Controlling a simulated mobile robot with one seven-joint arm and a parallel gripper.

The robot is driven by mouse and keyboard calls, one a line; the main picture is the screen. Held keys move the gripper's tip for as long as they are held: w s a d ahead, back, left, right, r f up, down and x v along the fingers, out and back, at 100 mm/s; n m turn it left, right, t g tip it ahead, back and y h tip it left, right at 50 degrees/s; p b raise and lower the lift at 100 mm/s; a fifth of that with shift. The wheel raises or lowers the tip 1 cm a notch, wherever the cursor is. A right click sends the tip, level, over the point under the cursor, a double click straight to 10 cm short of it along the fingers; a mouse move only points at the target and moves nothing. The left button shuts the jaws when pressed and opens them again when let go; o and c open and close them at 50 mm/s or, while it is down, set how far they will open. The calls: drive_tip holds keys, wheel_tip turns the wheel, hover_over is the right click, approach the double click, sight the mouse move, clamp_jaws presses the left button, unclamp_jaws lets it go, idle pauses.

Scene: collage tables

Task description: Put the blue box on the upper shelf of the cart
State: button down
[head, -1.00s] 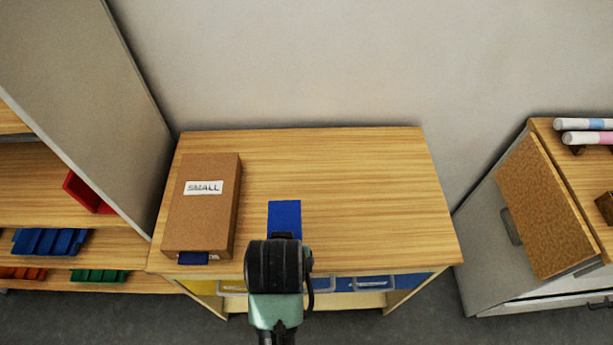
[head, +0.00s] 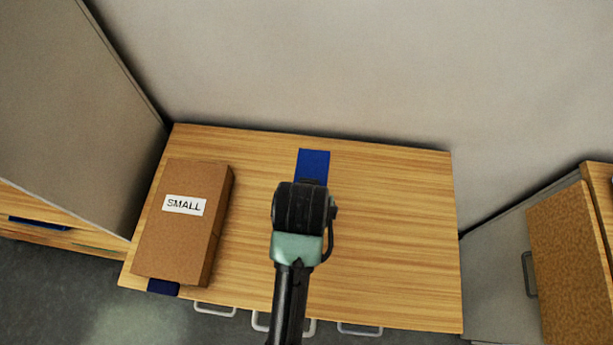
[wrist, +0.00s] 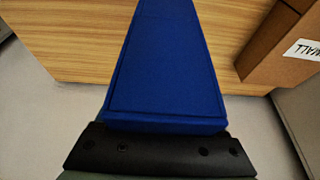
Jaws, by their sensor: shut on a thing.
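The blue box (head: 314,163) is in my gripper (head: 311,184), over the wooden top of a unit with drawers. In the head view its near end is hidden behind my wrist. In the wrist view the blue box (wrist: 167,70) runs away from the dark gripper (wrist: 160,150), which is shut on its near end. The fingertips are hidden, and I cannot tell whether the box touches the wood. No thing in view is clearly a cart.
A brown box labelled SMALL (head: 185,235) lies on the left of the wooden top (head: 390,230), beside a dark blue piece (head: 163,287) at the front edge. The right of the top is bare. A grey panel (head: 70,110) stands left, a cabinet (head: 565,270) right, a wall behind.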

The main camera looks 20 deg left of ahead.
drive_tip(key=f, duration=0.4)
drive_tip(key=shift+s, duration=0.4)
drive_tip(key=shift+w+f+p, duration=0.15)
drive_tip(key=shift+f+p, duration=0.2)
drive_tip(key=shift+f, duration=1.95)
drive_tip(key=shift+f, duration=0.2)
unclamp_jaws()
drive_tip(key=shift+r, duration=0.25)
drive_tip(key=v, duration=1.2)
drive_tip(key=shift+f, duration=0.1)
